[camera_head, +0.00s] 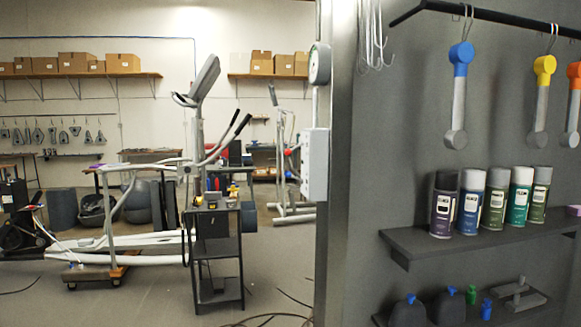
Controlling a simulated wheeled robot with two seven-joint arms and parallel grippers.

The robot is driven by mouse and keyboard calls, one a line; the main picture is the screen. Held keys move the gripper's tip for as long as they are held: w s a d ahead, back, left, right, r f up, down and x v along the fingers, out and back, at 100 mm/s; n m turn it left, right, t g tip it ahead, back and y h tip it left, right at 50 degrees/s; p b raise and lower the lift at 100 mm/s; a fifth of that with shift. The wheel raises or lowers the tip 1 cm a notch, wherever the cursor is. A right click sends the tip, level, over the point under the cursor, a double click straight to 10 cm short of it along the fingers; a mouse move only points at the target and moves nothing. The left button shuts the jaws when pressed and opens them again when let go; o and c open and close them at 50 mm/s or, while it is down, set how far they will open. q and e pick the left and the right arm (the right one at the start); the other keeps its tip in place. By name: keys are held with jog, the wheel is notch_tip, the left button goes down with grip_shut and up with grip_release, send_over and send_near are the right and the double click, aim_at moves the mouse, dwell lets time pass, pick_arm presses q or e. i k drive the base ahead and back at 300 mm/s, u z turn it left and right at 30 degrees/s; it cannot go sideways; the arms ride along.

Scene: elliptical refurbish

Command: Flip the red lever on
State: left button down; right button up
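A light grey electrical box (314,165) is fixed near the edge of the dark wall, a little right of the middle of the view. A small red part (289,152), which looks like the red lever's handle, sticks out on the left side of this box. It is small and seen from the side, so I cannot tell clearly whether it is up or down. Neither of my grippers shows in the view, and nothing is seen touching the box or the red part.
An elliptical machine (190,150) and a dark cart (217,255) stand to the left.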

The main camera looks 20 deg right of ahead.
aim_at(288, 151)
jog(key=z, duration=1.25)
jog(key=i, duration=0.5)
